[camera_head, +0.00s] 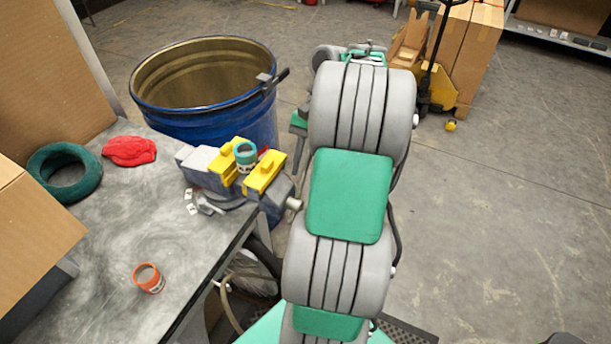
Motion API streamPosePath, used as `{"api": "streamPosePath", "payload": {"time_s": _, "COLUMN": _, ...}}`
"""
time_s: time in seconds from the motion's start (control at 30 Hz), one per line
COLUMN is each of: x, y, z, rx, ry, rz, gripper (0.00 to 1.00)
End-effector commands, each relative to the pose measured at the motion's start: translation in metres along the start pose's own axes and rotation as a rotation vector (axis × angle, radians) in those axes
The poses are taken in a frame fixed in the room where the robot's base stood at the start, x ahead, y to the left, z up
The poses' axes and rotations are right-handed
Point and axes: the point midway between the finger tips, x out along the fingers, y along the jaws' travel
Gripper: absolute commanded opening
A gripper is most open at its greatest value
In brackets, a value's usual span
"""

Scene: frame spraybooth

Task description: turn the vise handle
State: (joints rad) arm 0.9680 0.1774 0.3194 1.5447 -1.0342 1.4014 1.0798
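A vise (208,172) with a grey body and yellow jaw covers sits at the far right corner of the grey worktable. A teal ring-shaped roll (245,155) is between its yellow jaws. A light grey round knob (294,204) sticks out at the vise's right side, close to my arm; it looks like an end of the handle, but the rest of the handle cannot be made out. My grey and green arm reaches up the middle of the picture, just right of the vise.
The worktable (105,245) holds a dark green ring (65,172), a red cloth (129,151), an orange roll (149,278) and a cardboard box (30,235). A blue open drum (190,118) stands behind the vise. A yellow pallet truck (440,88) stands back right. The right floor is clear.

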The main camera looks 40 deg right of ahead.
Motion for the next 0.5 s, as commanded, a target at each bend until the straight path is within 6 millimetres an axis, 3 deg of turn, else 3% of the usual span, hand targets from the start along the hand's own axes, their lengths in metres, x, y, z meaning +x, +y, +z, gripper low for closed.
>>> {"api": "streamPosePath", "payload": {"time_s": 0.27, "x": 0.0025, "y": -0.0010, "z": 0.0008, "rx": -0.002, "ry": 0.001, "rz": 0.001, "gripper": 0.33}}
{"api": "streamPosePath", "payload": {"time_s": 0.5, "x": 0.0026, "y": -0.0012, "z": 0.0008, "rx": -0.002, "ry": 0.000, "rz": 0.001, "gripper": 0.14}}
